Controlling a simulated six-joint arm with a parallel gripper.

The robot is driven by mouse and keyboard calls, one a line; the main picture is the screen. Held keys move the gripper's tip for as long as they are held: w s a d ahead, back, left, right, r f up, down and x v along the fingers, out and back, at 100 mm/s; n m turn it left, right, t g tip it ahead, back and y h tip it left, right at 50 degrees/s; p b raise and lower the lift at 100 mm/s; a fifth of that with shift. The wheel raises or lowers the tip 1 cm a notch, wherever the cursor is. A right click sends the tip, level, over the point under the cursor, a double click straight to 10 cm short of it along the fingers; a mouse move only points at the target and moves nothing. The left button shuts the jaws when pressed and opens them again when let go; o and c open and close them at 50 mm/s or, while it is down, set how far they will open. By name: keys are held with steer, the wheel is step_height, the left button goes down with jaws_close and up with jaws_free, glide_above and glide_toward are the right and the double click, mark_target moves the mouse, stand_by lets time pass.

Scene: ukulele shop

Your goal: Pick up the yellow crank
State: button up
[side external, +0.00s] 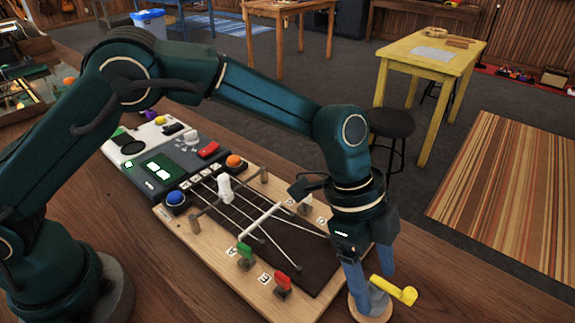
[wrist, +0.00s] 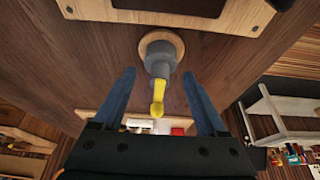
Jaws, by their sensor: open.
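The yellow crank (side external: 398,290) sticks out to the right from a grey post on a round wooden base (side external: 383,316) near the table's front edge. In the wrist view the crank (wrist: 158,97) hangs in the picture's middle below the grey post (wrist: 160,60). My gripper (side external: 372,282) points down over the post, with its blue fingers apart. In the wrist view the open fingers (wrist: 159,78) stand to the left and right of the crank and post, with visible gaps on both sides. Part of the post is hidden behind a finger in the side view.
A wooden board (side external: 238,280) with a dark panel, strings, pegs and green and red switches lies just left of my gripper. A grey console (side external: 185,155) with buttons stands behind it. Bare tabletop (side external: 190,290) shows at the front left.

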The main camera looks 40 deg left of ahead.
mark_target(374, 277)
steer(key=shift+x, duration=1.55)
jaws_close()
steer(key=shift+r, duration=0.1)
